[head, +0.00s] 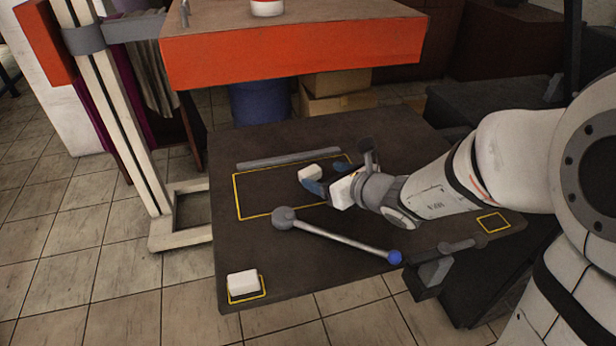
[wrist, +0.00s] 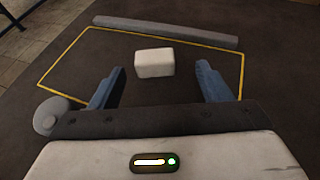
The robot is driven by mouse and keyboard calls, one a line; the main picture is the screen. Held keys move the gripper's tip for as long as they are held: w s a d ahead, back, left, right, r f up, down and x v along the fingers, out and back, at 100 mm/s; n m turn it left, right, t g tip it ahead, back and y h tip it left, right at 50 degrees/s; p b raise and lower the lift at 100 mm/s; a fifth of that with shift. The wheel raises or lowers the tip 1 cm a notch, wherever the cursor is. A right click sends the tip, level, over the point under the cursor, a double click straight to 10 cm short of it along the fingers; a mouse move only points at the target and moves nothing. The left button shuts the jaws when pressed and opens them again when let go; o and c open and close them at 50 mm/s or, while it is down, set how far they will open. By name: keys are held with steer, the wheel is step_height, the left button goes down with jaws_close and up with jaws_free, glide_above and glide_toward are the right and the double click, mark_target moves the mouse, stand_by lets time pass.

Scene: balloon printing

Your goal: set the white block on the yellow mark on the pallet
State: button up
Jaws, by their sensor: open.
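A white block (head: 310,172) lies inside the large yellow outline (head: 239,197) on the dark tabletop (head: 300,285). My gripper (head: 327,176) is open at this block, its blue fingers pointing toward it. In the wrist view the block (wrist: 154,63) sits between the lines of the two fingers, around the level of their tips, with a gap on each side. A second white block (head: 242,283) rests on a small yellow mark (head: 247,299) at the front left corner. Another small yellow mark (head: 493,222) at the right is bare. I cannot tell which surface is the pallet.
A grey rod (head: 340,239) with a grey ball and a blue end crosses the table in front of my gripper. A low grey bar (head: 290,158) lies along the outline's back. An orange-edged bench (head: 295,58) stands behind. The table's front middle is clear.

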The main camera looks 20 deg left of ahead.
mark_target(312, 171)
steer(key=x, duration=0.5)
steer(key=shift+a+b, duration=0.4)
steer(key=shift+a, duration=0.1)
steer(key=shift+s, duration=0.1)
steer(key=c, duration=1.1)
steer(key=shift+r, duration=0.1)
steer(key=shift+c, duration=0.2)
